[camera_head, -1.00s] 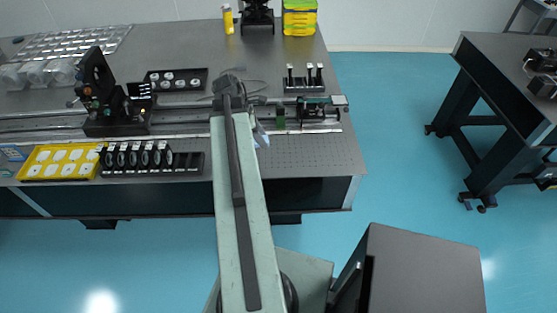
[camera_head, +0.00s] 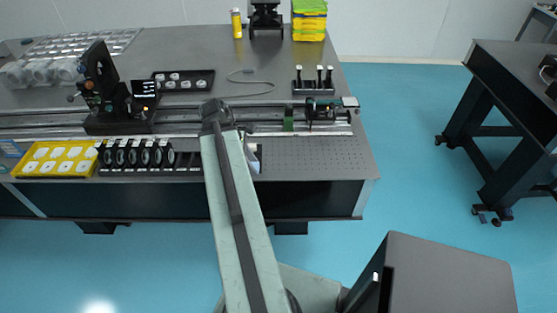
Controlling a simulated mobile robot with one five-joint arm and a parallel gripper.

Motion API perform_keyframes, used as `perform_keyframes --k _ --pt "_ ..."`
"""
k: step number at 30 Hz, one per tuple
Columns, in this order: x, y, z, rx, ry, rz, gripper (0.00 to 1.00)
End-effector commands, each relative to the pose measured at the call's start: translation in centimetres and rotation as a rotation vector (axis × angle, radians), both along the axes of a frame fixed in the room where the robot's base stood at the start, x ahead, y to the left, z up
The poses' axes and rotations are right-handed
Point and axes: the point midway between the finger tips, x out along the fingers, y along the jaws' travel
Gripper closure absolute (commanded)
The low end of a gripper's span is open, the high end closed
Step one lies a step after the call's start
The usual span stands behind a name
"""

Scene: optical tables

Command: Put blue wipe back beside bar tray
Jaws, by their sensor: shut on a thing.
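A pale blue piece, most likely the blue wipe (camera_head: 254,160), shows just right of my arm, over the near edge of the optical table. My arm hides part of it. My gripper (camera_head: 249,148) is mostly hidden behind my arm; it is shut on the wipe. Which tray is the bar tray is not clear. A black tray with pale round pieces (camera_head: 182,89) lies farther back, left of my arm. A black holder with upright posts (camera_head: 313,90) stands at the back right. A black rack of round optics (camera_head: 130,171) stands at the near left.
A yellow tray (camera_head: 54,176) lies at the near left. A rail with mounts (camera_head: 275,132) crosses the table (camera_head: 330,158). A dark optic assembly (camera_head: 97,90) stands tall at left. The near right tabletop is clear. A dark cabinet (camera_head: 450,270) stands at the front right.

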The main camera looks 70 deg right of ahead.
Motion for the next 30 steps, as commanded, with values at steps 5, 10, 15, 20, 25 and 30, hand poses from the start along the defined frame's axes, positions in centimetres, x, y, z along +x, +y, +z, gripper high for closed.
perform_keyframes --k 5,10,15,20,25,30 --pt "-2.8 -5.2 -0.7 0.000 0.000 -0.003 0.94" --pt "-4.8 -8.6 -1.0 0.000 0.000 0.000 0.94" --pt "-5.5 -9.5 -1.1 0.001 0.000 0.003 0.94" --pt "-5.8 -10.2 -1.1 0.000 0.000 0.002 0.94" --pt "-6.1 -10.6 -4.5 0.000 0.000 0.003 0.94" --pt "-6.1 -10.6 -4.9 0.001 0.000 0.004 0.94"
